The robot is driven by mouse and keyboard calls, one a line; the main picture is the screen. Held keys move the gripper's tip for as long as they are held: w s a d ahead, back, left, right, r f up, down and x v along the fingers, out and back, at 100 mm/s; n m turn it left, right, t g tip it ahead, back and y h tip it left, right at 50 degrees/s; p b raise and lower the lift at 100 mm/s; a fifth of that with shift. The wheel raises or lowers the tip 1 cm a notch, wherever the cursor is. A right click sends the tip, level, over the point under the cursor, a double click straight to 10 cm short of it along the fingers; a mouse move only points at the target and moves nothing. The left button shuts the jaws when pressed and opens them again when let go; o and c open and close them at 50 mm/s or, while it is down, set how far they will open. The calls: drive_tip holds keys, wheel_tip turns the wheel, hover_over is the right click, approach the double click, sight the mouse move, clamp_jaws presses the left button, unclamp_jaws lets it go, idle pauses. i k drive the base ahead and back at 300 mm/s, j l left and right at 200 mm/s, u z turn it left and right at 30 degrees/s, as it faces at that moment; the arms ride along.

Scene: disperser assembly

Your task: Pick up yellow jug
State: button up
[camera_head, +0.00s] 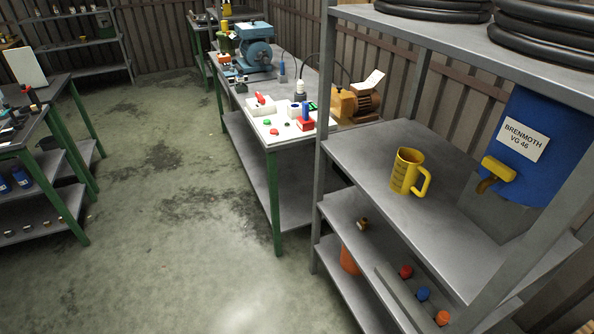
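A yellow jug (406,171) stands upright on the upper-middle shelf (362,160) of a grey metal rack at the right. Its handle points to the right, and dark markings show on its side. Its open top faces up. A blue drum (549,143) labelled "BRENMOTH VG 46" is to its right, with a yellow tap (499,169) on its front. The jug is apart from the drum and the tap. My gripper is not in view.
A rack post (322,130) rises left of the jug, and a top shelf (480,45) with black hoses overhangs it. Lower shelves hold small coloured caps (423,294). A workbench (262,130) with machines stands behind. Open floor (165,210) lies at the left.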

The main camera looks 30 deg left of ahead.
sight(408, 165)
drive_tip(key=u, duration=0.65)
drive_tip(key=z, duration=2.75)
drive_tip(key=i+l+u, duration=0.1)
drive_tip(key=l+u, duration=0.15)
drive_tip(key=i+l+u, duration=0.1)
drive_tip(key=l+u, duration=0.15)
drive_tip(key=u, duration=2.4)
